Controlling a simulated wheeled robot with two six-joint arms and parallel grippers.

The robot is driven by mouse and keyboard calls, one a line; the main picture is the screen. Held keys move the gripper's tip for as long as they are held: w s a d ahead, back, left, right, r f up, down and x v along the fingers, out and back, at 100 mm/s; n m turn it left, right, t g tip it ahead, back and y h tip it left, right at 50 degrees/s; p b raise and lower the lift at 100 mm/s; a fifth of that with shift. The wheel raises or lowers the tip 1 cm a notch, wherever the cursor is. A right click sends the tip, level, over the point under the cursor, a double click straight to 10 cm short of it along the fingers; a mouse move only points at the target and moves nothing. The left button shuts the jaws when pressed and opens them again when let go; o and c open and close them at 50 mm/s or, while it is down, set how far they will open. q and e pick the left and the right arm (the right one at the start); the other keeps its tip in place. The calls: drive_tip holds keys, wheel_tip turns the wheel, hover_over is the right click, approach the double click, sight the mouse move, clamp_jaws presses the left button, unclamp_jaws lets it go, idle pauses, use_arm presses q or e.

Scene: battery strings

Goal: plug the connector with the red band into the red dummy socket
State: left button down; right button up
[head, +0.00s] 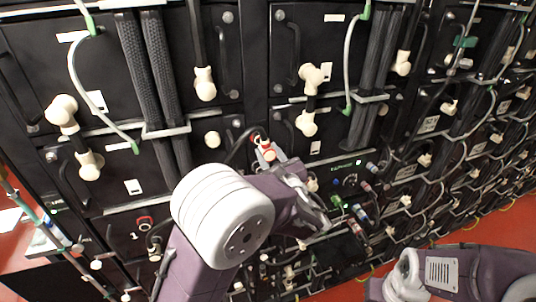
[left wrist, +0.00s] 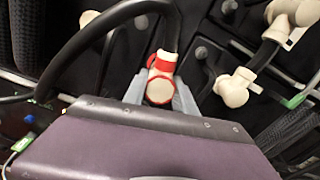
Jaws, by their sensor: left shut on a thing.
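The cream connector with the red band (head: 266,149) is on a black cable in front of the rack, near the middle of the head view. In the left wrist view the connector (left wrist: 161,75) sits between the grey fingers, its round red-rimmed end facing the camera. My left gripper (head: 272,157) is shut on it. A red ring, which looks like the red dummy socket (head: 145,222), is on a black panel at lower left, apart from the gripper. My right arm shows at the lower right, but its gripper is out of view.
Black battery modules with cream connectors (head: 205,84) and handles fill the rack around the gripper. Thick black cables (head: 140,85) run down at left. A panel with small coloured plugs (head: 360,212) is right of my left arm. Red floor (head: 20,255) shows at lower left.

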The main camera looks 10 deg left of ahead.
idle(0.4)
use_arm(q)
drive_tip(key=shift+b, duration=0.4)
idle(0.4)
drive_tip(key=shift+b+x, duration=0.35)
drive_tip(key=shift+x, duration=1.35)
drive_tip(key=c, duration=0.9)
unclamp_jaws()
drive_tip(key=shift+a, duration=0.1)
drive_tip(key=shift+c, duration=0.2)
